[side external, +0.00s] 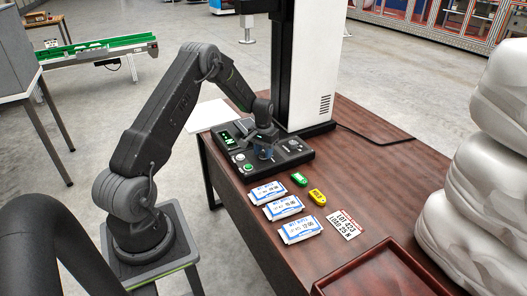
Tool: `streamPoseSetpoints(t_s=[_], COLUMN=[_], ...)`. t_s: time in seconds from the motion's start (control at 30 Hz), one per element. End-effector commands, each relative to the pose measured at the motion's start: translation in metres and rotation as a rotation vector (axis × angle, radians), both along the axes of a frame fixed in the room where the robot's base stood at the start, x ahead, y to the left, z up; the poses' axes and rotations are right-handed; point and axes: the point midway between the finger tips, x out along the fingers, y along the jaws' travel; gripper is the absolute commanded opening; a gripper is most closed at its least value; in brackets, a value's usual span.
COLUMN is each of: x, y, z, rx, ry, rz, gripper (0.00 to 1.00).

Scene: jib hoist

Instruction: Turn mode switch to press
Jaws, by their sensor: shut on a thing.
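The black control panel (278,167) sits on the brown table at the foot of the white column. It carries a small green-lit display (226,138), a green button (248,167) and other small controls. My gripper (264,154) points down at the middle of the panel and is shut on a small control there, which looks to be the mode switch. The gripper hides the switch, so its pointer and labels cannot be read.
Several blue-and-white packs (283,208), a green tag (299,179), a yellow tag (317,197) and a lot card (344,224) lie in front of the panel. The white column (307,60) rises behind it. A brown tray (385,262) and wrapped sacks (480,165) are at right.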

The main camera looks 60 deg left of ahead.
Motion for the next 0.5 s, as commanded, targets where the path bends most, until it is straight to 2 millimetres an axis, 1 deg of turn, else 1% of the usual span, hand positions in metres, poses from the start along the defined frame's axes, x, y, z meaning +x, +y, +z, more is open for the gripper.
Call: streamPoseSetpoints(t_s=[0.47, 0.5], x=[0.0005, 0.0006], y=[0.0007, 0.0006], z=[0.001, 0.001], rx=[0.002, 0.002], ry=[-0.002, -0.002], rz=[-0.018, -0.018], gripper=[0.12, 0.37])
